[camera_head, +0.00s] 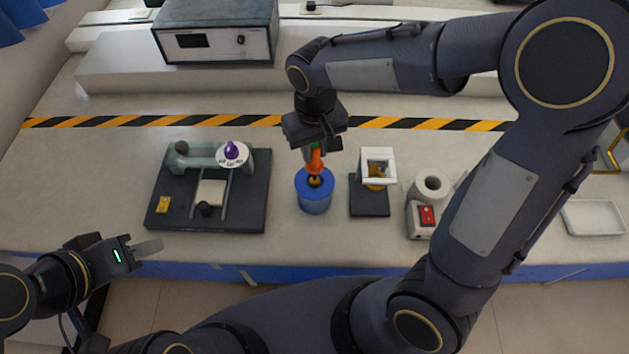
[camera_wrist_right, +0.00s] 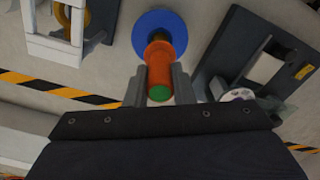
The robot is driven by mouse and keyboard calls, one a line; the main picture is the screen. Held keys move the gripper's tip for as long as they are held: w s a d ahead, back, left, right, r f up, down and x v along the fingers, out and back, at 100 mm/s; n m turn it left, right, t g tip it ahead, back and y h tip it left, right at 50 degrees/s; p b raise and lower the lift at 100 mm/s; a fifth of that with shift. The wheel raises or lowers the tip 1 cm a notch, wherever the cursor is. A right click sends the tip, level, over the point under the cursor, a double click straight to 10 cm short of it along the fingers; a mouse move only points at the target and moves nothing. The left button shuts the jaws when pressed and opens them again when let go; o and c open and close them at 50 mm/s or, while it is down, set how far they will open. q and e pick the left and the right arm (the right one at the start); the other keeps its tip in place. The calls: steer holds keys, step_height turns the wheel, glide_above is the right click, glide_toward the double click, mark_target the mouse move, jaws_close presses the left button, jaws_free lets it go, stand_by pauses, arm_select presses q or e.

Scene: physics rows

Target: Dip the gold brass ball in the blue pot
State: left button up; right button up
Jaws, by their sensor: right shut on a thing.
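The blue pot (camera_head: 314,196) stands on the bench, a little right of the middle in the head view. My right gripper (camera_head: 316,150) is above it, pointing down, shut on an orange handle (camera_head: 316,160) with a green end. The gold brass ball (camera_head: 314,181) shows below the handle, at the mouth of the pot; I cannot tell how deep it sits. In the right wrist view the orange handle (camera_wrist_right: 159,72) lies between the fingers, with the blue pot (camera_wrist_right: 150,22) beyond it. My left gripper (camera_head: 148,248) is low at the left, away from the pot; its jaw gap is unclear.
A dark base with a fixture (camera_head: 245,190) and purple knob stands left of the pot. A white frame on a dark plate (camera_head: 369,203) is close at right, then a white device with a red switch (camera_head: 427,215). A white tray (camera_head: 592,218) lies far right.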

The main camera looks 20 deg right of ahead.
steer(key=shift+r+p, duration=1.25)
steer(key=shift+r, duration=0.45)
